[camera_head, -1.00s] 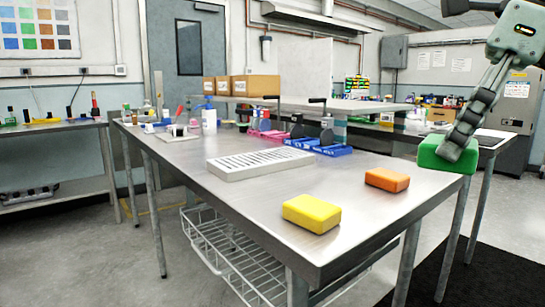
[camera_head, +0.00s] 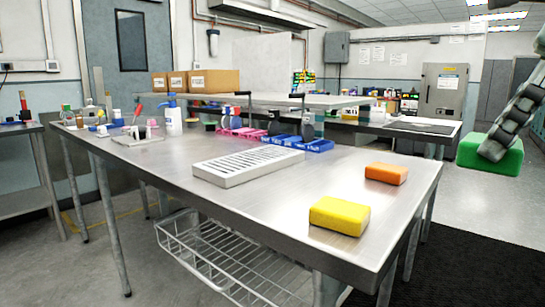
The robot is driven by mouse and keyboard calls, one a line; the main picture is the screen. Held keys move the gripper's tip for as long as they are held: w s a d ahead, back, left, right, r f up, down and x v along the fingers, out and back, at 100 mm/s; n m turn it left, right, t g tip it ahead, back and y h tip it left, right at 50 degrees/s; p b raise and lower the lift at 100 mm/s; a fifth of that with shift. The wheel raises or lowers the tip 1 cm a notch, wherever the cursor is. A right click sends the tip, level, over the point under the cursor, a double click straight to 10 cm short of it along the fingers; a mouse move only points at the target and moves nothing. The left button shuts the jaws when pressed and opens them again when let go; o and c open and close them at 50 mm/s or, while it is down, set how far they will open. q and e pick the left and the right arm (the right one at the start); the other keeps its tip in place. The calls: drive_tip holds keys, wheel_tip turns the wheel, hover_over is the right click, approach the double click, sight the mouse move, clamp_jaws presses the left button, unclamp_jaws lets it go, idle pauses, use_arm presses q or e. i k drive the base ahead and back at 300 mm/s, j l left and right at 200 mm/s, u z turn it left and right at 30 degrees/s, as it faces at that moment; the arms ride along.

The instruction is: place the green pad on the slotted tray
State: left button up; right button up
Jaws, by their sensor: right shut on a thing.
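The green pad (camera_head: 485,156) is at the right of the head view, held in the air beyond the right edge of the metal table. My right gripper (camera_head: 492,150) is shut on it from above, and its dark fingers cover part of the pad. The white slotted tray (camera_head: 247,165) lies flat on the middle of the table, and its slotted top is bare. The pad is well to the right of the tray. My left gripper is not in view.
A yellow pad (camera_head: 339,216) and an orange pad (camera_head: 386,174) lie on the metal table (camera_head: 270,212), to the right of the tray. Blue bins (camera_head: 318,145) and pink bins (camera_head: 240,132) stand behind the tray. Bare table top lies left of the tray.

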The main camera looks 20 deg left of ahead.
sight(244, 159)
drive_tip(key=j+z, duration=0.65)
drive_tip(key=j, duration=0.25)
drive_tip(key=i+j+u, duration=0.15)
drive_tip(key=j, duration=0.3)
drive_tip(key=j+u, duration=0.1)
drive_tip(key=j, duration=0.3)
drive_tip(key=i+j+u, duration=0.15)
drive_tip(key=u, duration=0.3)
